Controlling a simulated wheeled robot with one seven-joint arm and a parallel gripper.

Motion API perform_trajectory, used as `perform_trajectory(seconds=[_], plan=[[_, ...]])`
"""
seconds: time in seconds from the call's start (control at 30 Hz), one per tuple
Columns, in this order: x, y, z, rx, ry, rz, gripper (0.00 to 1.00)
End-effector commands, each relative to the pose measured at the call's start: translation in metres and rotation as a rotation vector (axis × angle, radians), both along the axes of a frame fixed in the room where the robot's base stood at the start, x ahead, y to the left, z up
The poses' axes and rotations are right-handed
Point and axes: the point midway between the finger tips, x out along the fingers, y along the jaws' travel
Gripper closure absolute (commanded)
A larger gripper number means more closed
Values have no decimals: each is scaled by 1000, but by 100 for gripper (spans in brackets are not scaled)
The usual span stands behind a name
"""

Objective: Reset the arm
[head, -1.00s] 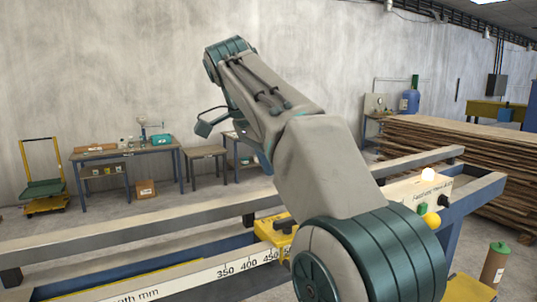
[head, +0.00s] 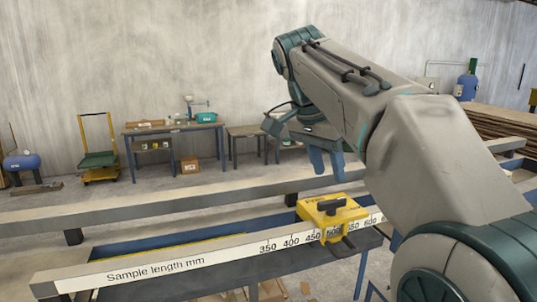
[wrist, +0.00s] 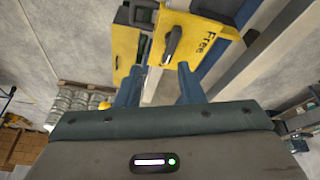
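My gripper (head: 326,160) hangs from the end of my raised arm, above and behind the long rail with the length scale. In the wrist view my gripper (wrist: 158,80) has its two blue fingers apart, with nothing between them. A yellow clamp block (head: 330,212) with a black handle sits on the scale rail (head: 180,268), around the 500 mark. In the wrist view the yellow block (wrist: 195,38) marked "Free" lies beyond the fingertips, apart from them.
A second long grey rail (head: 170,205) runs behind the scale rail. By the back wall stand a workbench (head: 175,127), a yellow trolley (head: 98,160) and a blue tank (head: 22,162). Stacked boards (head: 495,120) lie at the right.

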Motion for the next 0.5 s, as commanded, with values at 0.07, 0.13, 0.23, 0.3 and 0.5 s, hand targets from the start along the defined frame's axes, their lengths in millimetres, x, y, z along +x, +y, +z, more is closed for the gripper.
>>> perform_trajectory(seconds=[0.07,0.13,0.23,0.3,0.5], plan=[[-13,-7,-20,8,18,96,65],[-24,-10,-37,16,30,184,65],[-40,-15,-64,28,42,306,65],[-52,-17,-84,36,46,387,65],[-92,-23,-146,56,44,603,65]])
